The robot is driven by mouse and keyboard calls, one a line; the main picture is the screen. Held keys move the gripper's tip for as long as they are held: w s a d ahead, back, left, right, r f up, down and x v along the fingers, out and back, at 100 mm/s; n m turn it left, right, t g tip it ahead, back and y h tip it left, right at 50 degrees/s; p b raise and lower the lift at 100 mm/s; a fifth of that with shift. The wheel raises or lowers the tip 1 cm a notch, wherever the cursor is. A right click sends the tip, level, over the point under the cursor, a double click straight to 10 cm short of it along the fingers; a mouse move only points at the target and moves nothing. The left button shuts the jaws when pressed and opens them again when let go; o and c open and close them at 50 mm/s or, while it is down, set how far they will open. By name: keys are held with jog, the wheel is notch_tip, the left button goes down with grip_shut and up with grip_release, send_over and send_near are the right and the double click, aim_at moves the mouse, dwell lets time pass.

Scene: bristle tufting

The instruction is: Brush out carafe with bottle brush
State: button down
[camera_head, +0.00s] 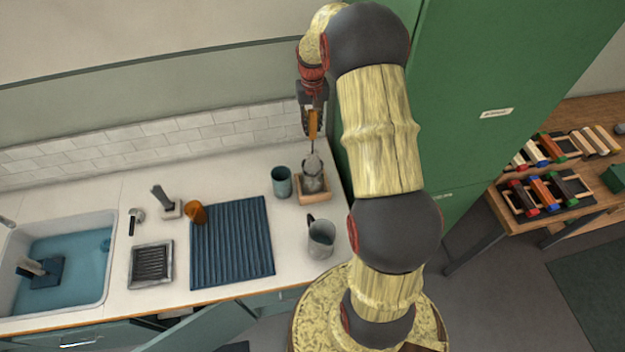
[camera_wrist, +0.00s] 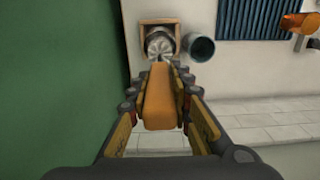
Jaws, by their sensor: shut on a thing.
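My gripper (camera_head: 311,106) is shut on the orange handle of the bottle brush (camera_head: 313,124), high above the counter's back right corner. The brush points down, with a thin stem leading to a pale bristle head (camera_head: 313,163). Below it, the greyish clear carafe (camera_head: 312,184) stands upright in a wooden holder (camera_head: 301,197). The bristle head is at the carafe's mouth; how far inside it is I cannot tell. In the wrist view the orange handle (camera_wrist: 160,96) lies between the fingers and lines up with the carafe (camera_wrist: 160,40), hiding part of it.
A teal cup (camera_head: 282,182) stands just left of the holder. A grey pitcher (camera_head: 320,238) stands in front. A blue ribbed mat (camera_head: 232,245), an orange cup (camera_head: 196,212) and a sink (camera_head: 108,218) lie left. A green cabinet (camera_head: 480,70) rises close on the right.

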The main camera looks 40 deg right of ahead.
jog(key=shift+r+p, duration=2.1)
jog(key=shift+r, duration=2.15)
jog(key=shift+f, duration=0.1)
